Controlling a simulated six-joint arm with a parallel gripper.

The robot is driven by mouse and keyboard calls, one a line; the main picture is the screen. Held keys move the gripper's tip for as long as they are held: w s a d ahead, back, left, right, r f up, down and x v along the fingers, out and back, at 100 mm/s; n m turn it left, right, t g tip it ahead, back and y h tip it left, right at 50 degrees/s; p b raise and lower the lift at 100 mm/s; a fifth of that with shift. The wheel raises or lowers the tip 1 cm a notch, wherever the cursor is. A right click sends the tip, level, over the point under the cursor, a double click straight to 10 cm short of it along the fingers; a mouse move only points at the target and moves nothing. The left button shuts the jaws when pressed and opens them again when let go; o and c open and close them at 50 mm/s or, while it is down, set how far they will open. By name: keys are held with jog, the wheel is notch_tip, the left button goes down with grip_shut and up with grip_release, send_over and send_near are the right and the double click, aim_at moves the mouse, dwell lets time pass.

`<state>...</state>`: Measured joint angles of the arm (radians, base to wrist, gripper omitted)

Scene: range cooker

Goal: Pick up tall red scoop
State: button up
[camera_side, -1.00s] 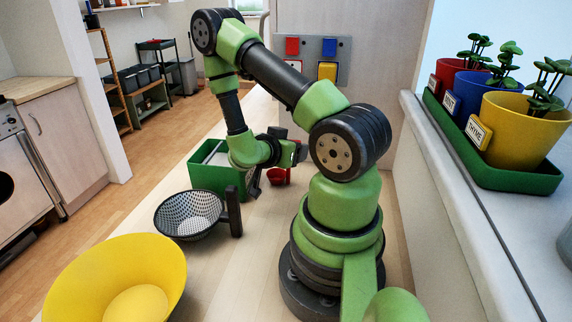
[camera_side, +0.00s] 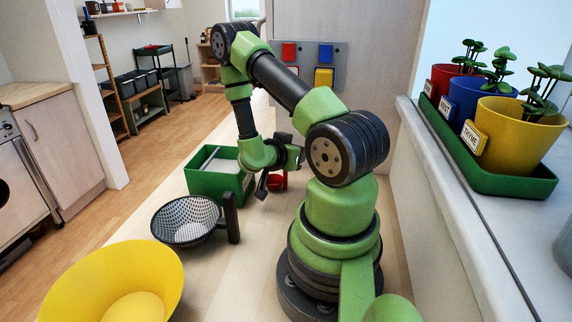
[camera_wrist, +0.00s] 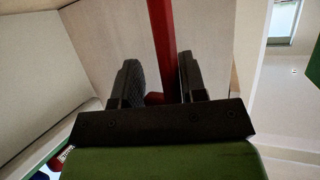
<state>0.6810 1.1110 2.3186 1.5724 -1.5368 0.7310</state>
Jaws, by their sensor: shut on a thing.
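The tall red scoop (camera_side: 277,182) shows in the side view as a small red shape low beside my wrist, just right of the green box. Most of it is hidden by my arm. In the wrist view its long red handle (camera_wrist: 162,40) runs up between the two black fingers of my gripper (camera_wrist: 158,75). My gripper is shut on the scoop. In the side view my gripper (camera_side: 262,187) is small and dark, partly hidden, next to the red shape. I cannot tell whether the scoop touches the counter.
A green box (camera_side: 207,184) stands left of my wrist. A dark mesh strainer (camera_side: 181,212) with an upright handle is nearer, and a yellow bowl (camera_side: 150,270) is at the front left. A planter tray (camera_side: 500,183) stands on the right-hand ledge. Bare counter lies around them.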

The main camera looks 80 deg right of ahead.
notch_tip(320, 180, up, 10)
dwell(0.6)
dwell(0.4)
jog(key=w+a+r, duration=0.1)
jog(key=w+r, duration=0.5)
jog(key=w, duration=0.4)
jog(key=shift+w+a, duration=0.35)
jog(key=shift+a, duration=0.05)
